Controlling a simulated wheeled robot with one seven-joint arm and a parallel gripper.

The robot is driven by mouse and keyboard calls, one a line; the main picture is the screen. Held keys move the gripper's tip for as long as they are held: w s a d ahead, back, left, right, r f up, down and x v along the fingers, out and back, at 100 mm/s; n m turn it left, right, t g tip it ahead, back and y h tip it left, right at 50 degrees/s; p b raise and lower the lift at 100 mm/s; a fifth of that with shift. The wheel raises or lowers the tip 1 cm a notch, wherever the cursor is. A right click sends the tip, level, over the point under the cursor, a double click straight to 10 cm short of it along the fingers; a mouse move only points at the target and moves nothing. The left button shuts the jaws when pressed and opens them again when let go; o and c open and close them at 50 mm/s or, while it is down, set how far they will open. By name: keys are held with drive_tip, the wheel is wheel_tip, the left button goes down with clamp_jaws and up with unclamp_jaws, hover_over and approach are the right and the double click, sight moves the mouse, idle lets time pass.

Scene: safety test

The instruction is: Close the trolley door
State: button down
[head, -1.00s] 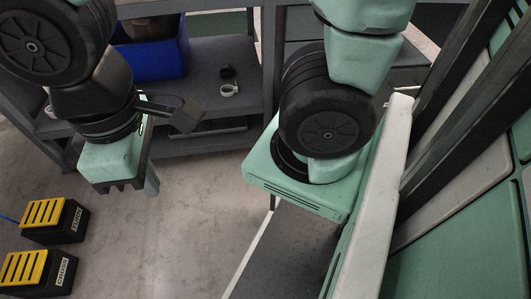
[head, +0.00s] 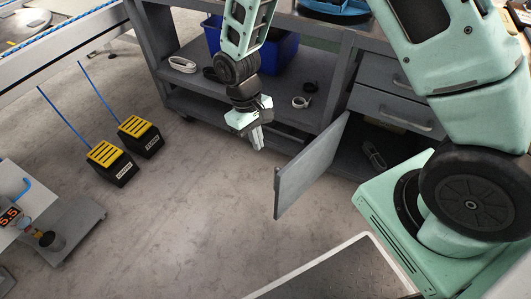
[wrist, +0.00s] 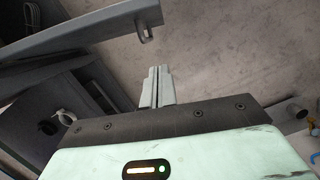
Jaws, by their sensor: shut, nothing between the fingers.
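The trolley door (head: 311,166) is a grey panel standing open, swung out from the front of the grey trolley (head: 347,75). In the wrist view the door (wrist: 85,42) crosses the upper left, with a small grey handle (wrist: 146,29) near its end. My gripper (head: 258,140) is left of the door in the head view, pointing down, shut and empty. In the wrist view its fingertips (wrist: 158,70) are together, below the handle and apart from it. The open compartment behind the door is partly dark.
The trolley has drawers (head: 397,110) on the right and open shelves on the left with a blue bin (head: 277,52). Two black and yellow pedal boxes (head: 113,163) stand on the floor at left. The floor (head: 215,215) in front of the door is clear.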

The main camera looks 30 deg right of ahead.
drive_tip(key=s+d+f+b, duration=0.2)
drive_tip(key=s+f+b, duration=0.3)
drive_tip(key=f, duration=0.3)
drive_tip(key=shift+s+f, duration=0.4)
